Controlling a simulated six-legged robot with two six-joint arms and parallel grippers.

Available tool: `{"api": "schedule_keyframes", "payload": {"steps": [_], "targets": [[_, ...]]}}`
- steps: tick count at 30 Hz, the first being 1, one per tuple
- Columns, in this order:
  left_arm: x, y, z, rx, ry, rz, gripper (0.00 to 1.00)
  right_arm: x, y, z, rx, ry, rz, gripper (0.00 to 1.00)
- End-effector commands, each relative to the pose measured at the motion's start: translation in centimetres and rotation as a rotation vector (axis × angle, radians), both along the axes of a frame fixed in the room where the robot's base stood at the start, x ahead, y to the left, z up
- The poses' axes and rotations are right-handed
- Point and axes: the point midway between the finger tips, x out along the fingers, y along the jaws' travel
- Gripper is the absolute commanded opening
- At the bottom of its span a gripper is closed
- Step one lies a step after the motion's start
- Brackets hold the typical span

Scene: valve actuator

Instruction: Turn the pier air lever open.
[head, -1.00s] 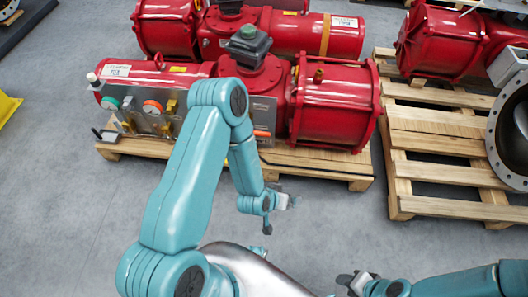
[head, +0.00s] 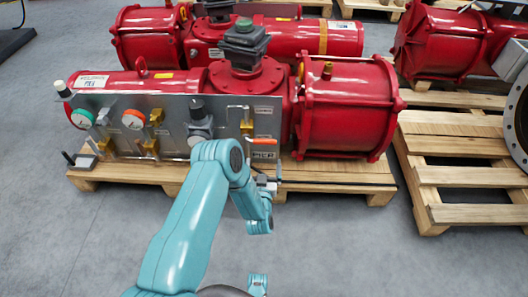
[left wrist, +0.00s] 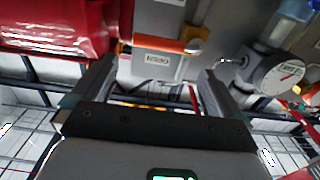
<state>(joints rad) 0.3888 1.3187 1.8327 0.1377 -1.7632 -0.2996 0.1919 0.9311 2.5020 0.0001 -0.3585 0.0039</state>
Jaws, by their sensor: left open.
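My left gripper (head: 268,183) is open and empty, just below the lever in the head view. In the left wrist view its two fingers (left wrist: 155,88) stand apart, with the lever beyond them, not between them. My right gripper is not seen.
Two gauges, green-rimmed (head: 82,119) and red-rimmed (head: 133,119), and brass valves (head: 151,146) crowd the panel. The red actuator (head: 345,105) sits behind on a wooden pallet (head: 340,172). Another pallet (head: 470,214) stands at right. The grey floor in front is clear.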

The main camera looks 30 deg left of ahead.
Motion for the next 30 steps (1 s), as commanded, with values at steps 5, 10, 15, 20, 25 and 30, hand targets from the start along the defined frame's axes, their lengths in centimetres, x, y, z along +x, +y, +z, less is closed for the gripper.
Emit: {"api": "schedule_keyframes", "payload": {"steps": [5,10,15,20,25,30], "targets": [[3.8,2.2,-0.2,0.003,-0.004,-0.001,1.0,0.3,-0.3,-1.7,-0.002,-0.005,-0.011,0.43],[6.2,3.8,-0.2,0.001,-0.003,-0.003,1.0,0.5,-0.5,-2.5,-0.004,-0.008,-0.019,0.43],[7.4,4.6,-0.1,0.0,0.0,-0.004,1.0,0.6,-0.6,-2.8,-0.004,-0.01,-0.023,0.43],[7.6,4.8,0.0,-0.001,0.001,-0.004,1.0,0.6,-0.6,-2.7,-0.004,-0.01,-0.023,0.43],[7.5,4.8,0.0,-0.001,0.001,-0.004,0.9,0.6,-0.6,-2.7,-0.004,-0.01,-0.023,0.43],[7.5,4.8,0.0,-0.001,0.001,-0.005,0.38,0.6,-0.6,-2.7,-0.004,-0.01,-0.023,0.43]]}}
